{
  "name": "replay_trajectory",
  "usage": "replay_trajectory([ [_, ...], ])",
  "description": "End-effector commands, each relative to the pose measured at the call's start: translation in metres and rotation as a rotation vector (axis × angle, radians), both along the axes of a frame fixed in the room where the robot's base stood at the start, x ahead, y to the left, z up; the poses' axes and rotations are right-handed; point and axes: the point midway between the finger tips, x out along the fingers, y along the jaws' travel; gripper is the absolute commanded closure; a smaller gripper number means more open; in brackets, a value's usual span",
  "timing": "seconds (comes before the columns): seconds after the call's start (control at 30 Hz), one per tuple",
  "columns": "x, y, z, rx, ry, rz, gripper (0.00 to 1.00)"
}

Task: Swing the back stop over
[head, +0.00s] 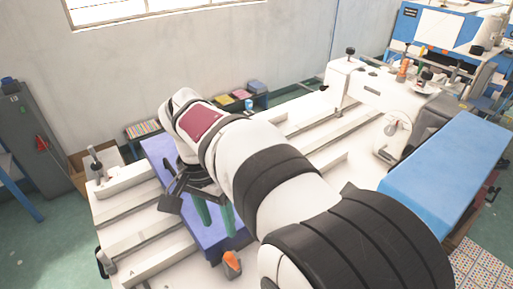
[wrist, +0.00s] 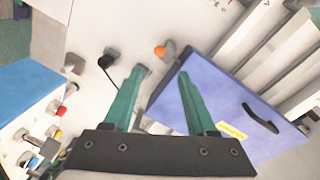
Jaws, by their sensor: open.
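No part is clearly marked as the back stop, and I cannot tell which one it is. A flat blue-purple panel (head: 160,152) lies on the white slotted table under my arm. My gripper (head: 215,220), with green fingers, is over the panel, partly hidden by my arm. In the wrist view my gripper (wrist: 159,73) is open and empty, fingers apart.
A white block with an upright dark knob (head: 95,160) stands at the table's left. White rails (head: 135,240) cross the table. A blue padded surface (head: 450,165) and a white machine arm (head: 385,90) with coloured knobs are at the right. A wall closes off the back.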

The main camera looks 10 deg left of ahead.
Motion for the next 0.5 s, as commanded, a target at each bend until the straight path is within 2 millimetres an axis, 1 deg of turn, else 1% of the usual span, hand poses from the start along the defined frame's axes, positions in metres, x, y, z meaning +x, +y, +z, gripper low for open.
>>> replay_trajectory([
  [0.2, -0.003, -0.008, -0.063, -0.003, 0.006, -0.002, 0.43],
  [0.3, -0.004, -0.011, -0.09, -0.002, 0.006, -0.002, 0.43],
  [0.4, -0.005, -0.013, -0.112, -0.001, 0.006, -0.001, 0.43],
  [0.5, -0.005, -0.014, -0.128, 0.001, 0.005, -0.002, 0.43],
])
